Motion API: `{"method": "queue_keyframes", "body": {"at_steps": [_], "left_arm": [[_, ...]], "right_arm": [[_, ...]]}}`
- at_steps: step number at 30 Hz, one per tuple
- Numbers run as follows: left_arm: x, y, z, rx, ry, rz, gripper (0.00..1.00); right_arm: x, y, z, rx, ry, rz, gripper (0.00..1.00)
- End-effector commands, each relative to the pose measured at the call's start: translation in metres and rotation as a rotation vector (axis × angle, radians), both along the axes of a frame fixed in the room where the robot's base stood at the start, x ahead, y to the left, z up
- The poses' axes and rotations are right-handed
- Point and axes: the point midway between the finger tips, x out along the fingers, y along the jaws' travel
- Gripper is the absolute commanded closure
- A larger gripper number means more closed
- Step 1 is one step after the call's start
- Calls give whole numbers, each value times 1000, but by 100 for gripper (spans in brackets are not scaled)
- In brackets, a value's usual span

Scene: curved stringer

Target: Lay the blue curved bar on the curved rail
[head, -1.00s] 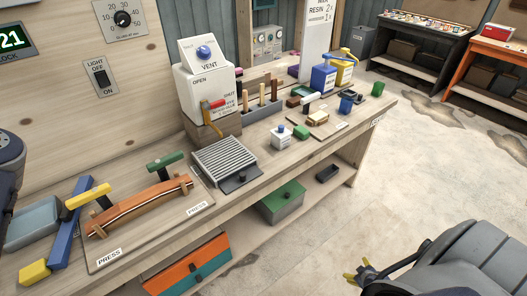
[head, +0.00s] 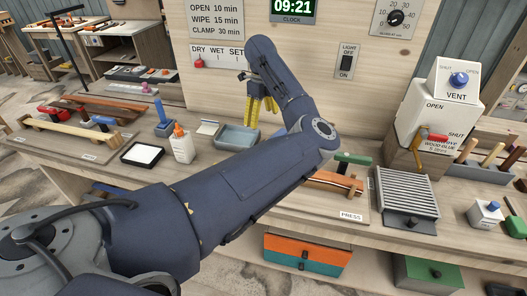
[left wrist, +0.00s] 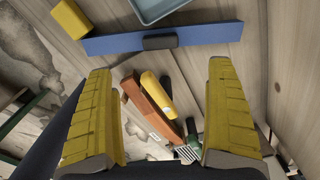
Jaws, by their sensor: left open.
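The blue bar (left wrist: 205,34) lies on the bench in the left wrist view, with a dark block (left wrist: 160,42) at its middle and a yellow block (left wrist: 70,18) by its left end. It looks nearly straight from here. The brown curved rail (left wrist: 147,103) lies below it, with a yellow-handled piece (left wrist: 157,95) over it. In the head view, my arm hides much of the rail (head: 335,182) and most of the bar. My left gripper (head: 262,112) is open and empty above the bench; its yellow fingers (left wrist: 159,70) point toward the bar. My right gripper is out of view.
A grey-blue tray (head: 237,138) sits near my left gripper, with a white bottle (head: 182,145) to its left. A green handle (head: 352,158) stands over the rail. A ribbed grey plate (head: 405,192) and the glue dispenser (head: 430,110) are to the right.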

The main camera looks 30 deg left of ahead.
Motion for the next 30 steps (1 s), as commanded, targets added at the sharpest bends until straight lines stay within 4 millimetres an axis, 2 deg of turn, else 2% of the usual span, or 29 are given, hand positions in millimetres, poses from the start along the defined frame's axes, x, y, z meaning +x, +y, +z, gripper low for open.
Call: {"method": "queue_keyframes", "body": {"at_steps": [3, 10, 15, 23, 30], "left_arm": [[-1, 1, -24, 3, 4, -2, 11], [-1, 1, -61, 4, 3, -1, 11], [0, 1, -77, 3, 2, -1, 11], [0, 1, -87, 3, 1, -2, 11], [0, 0, -117, 3, 4, -3, 11]], "right_arm": [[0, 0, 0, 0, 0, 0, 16], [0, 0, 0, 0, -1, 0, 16], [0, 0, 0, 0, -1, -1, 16], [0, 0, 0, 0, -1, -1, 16], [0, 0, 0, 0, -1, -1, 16]]}}
